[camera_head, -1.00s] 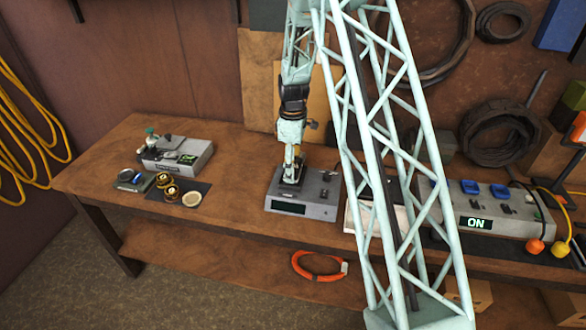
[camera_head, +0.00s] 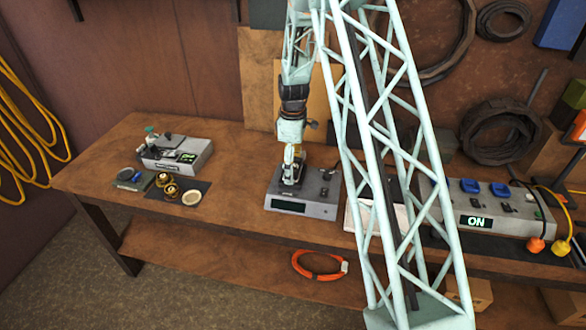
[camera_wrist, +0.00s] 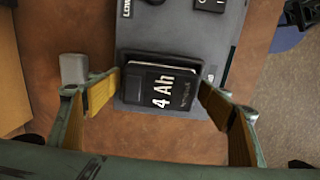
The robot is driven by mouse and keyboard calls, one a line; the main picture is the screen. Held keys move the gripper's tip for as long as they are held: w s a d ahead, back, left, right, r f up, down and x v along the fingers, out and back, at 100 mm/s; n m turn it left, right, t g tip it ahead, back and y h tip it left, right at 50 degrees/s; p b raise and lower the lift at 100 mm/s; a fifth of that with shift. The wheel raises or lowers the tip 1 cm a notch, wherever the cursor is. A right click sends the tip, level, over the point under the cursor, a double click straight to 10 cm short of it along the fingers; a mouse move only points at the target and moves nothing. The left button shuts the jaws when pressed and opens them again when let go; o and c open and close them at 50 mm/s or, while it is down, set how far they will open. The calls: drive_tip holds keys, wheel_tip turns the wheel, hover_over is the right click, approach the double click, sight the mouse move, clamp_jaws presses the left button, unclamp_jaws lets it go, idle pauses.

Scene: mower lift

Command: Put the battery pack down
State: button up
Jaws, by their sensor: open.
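The battery pack (camera_wrist: 166,92) is a black block marked "4 Ah". It sits on a dark rectangular seat at one end of a grey bench unit (camera_wrist: 228,38), seen from above in the wrist view. My gripper (camera_wrist: 160,84) is open, with one finger on each side of the pack; a gap shows beside the right finger, and I cannot tell if the left one touches. In the head view my gripper (camera_head: 292,178) is low over the left part of the grey unit (camera_head: 322,207), which has a dark display, and mostly hides the pack.
On the wooden bench (camera_head: 100,165), left, stand a second grey device (camera_head: 190,158) and brass-coloured round parts (camera_head: 170,190) on a dark mat. A unit reading "ON" (camera_head: 500,222) stands right, with cables. An orange ring (camera_head: 318,272) lies on the lower shelf. Bare bench lies left of the grey unit.

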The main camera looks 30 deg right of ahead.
drive_tip(key=shift+r, duration=0.1)
wheel_tip(320, 180, up, 12)
drive_tip(key=shift+r, duration=0.25)
idle(0.8)
idle(0.6)
